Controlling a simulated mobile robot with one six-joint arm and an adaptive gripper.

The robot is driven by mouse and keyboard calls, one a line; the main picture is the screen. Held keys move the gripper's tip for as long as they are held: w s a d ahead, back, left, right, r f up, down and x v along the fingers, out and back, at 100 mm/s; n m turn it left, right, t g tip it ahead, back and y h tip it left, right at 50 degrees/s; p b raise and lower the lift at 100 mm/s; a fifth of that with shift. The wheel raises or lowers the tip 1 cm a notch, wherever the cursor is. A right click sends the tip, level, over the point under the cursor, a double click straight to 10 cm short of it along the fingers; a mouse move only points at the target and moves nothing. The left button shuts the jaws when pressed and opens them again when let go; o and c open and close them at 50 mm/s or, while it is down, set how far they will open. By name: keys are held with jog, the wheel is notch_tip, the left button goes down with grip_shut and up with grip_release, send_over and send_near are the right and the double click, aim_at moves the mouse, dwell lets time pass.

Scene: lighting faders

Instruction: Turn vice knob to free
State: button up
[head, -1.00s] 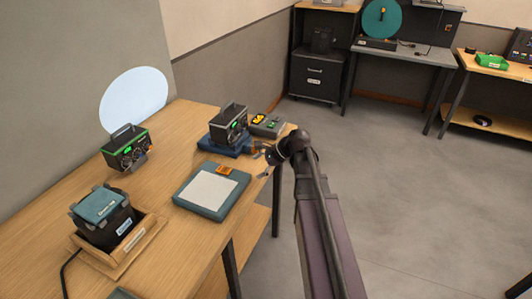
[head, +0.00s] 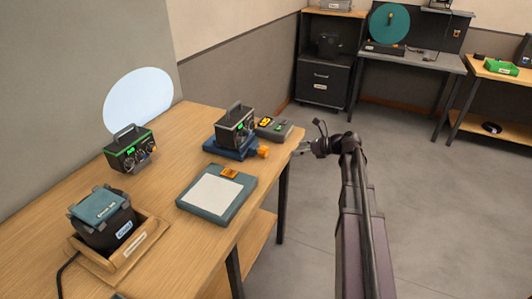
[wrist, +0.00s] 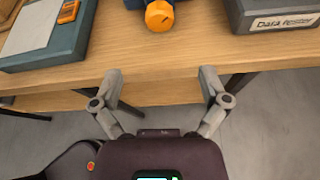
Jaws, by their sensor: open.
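The blue vice (head: 228,148) stands on the wooden bench and holds a grey device with a handle (head: 236,123). Its orange knob (head: 263,151) faces the bench's front edge. In the wrist view the knob (wrist: 159,15) is at the top centre, with part of the blue vice body (wrist: 140,4) behind it. My gripper (wrist: 159,78) is open and empty, its two fingers spread to either side below the knob. In the head view my gripper (head: 304,148) is off the bench's right edge, clear of the knob. I cannot read the knob's setting.
A grey box labelled "Data" (wrist: 275,12) sits right of the knob. A teal tray (head: 190,205) with a white sheet and an orange meter lies to the left. A second device (head: 128,158) and a dark bin in a wooden tray (head: 150,248) stand farther left. Open floor lies right.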

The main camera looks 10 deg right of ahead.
aim_at(267, 152)
jog(key=b+x, duration=0.4)
jog(key=x, duration=0.8)
jog(key=shift+f+b, duration=0.15)
jog(key=shift+b, duration=0.2)
jog(key=shift+x, duration=0.9)
jog(key=shift+s, duration=0.1)
jog(key=c, duration=1.1)
